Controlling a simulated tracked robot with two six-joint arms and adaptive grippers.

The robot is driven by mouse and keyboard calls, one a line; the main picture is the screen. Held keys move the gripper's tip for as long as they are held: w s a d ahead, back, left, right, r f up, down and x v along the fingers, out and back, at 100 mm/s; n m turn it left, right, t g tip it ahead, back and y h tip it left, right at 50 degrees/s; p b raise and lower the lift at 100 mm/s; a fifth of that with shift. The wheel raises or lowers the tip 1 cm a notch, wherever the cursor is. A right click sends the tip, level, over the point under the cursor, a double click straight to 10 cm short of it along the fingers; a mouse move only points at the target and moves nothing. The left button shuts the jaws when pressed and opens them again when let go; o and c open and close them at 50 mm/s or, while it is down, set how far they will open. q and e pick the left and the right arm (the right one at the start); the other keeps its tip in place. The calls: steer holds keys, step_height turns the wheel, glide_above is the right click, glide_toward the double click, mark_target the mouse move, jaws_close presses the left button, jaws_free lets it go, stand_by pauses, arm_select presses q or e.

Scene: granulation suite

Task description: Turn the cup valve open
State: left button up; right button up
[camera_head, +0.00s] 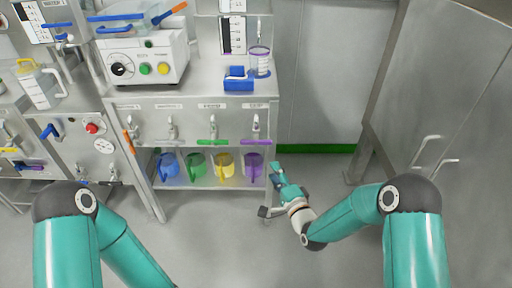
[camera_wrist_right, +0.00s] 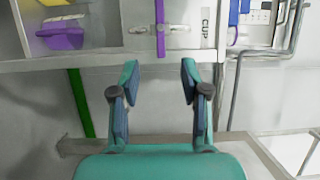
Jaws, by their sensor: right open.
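The valve with the purple lever (camera_head: 255,142) is the rightmost in the row under the bench's front panel. In the right wrist view its purple lever (camera_wrist_right: 160,28) lies across the metal pipe, beside a label reading CUP (camera_wrist_right: 206,27). My right gripper (camera_head: 276,168) is low at the bench's right end, below and to the right of the valve. In the right wrist view its two fingers (camera_wrist_right: 157,76) are apart with nothing between them, and the lever is ahead of the gap, not touched. My left gripper is out of view.
A purple jug (camera_head: 253,166), a yellow jug (camera_head: 225,166), a green jug and a blue jug stand on the shelf below the valves. The bench's right leg (camera_head: 271,180) is close to my right gripper. A steel cabinet (camera_head: 440,110) stands at right; floor between is clear.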

mark_target(257, 144)
steer(key=b+x, duration=0.1)
steer(key=x, duration=1.4)
steer(key=shift+w+a, duration=0.15)
steer(key=shift+w, duration=0.1)
steer(key=shift+c, duration=0.4)
jaws_close()
